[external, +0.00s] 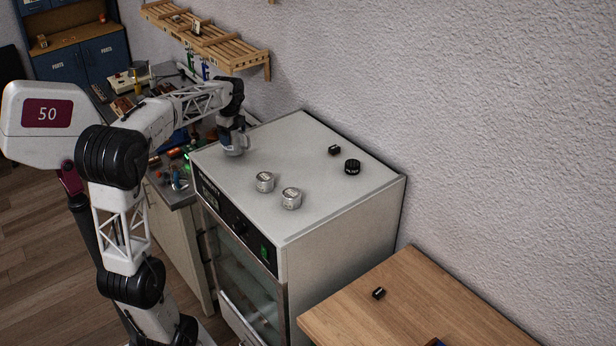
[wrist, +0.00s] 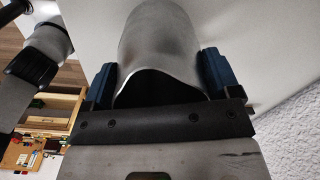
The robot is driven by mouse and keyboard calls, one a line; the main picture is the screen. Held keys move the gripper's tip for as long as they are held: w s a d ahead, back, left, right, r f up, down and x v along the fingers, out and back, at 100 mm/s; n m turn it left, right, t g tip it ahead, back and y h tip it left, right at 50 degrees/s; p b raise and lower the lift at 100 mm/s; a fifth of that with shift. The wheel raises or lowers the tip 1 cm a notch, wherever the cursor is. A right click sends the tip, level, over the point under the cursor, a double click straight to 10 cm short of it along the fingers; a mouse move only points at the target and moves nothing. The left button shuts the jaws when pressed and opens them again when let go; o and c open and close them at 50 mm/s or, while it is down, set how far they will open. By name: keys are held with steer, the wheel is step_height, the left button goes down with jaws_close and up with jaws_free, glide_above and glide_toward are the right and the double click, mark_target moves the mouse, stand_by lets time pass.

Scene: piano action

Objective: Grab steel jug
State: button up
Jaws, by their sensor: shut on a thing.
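The steel jug (wrist: 160,45) fills the upper middle of the wrist view, a smooth grey metal body between the two blue finger pads. My gripper (wrist: 158,85) is shut on it, with one pad against each side. In the external view my gripper (external: 233,140) is over the back left corner of the white cabinet top, and the jug (external: 235,150) shows just under it. The fingers partly hide the jug there. I cannot tell whether its base touches the cabinet top.
The white cabinet (external: 290,140) carries two silver tins (external: 265,182) (external: 291,198), a round black puck (external: 352,167) and a small black block (external: 334,150). A wooden table (external: 400,310) stands at front right. A slatted shelf (external: 215,45) hangs on the wall. A cluttered bench lies to the left.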

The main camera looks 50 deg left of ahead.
steer(key=shift+r, duration=0.4)
steer(key=s+d+r, duration=0.1)
steer(key=s+d, duration=0.8)
steer(key=s, duration=0.3)
steer(key=shift+s+r, duration=0.15)
steer(key=shift+s, duration=0.25)
steer(key=shift+s+d, duration=0.15)
stand_by(1.0)
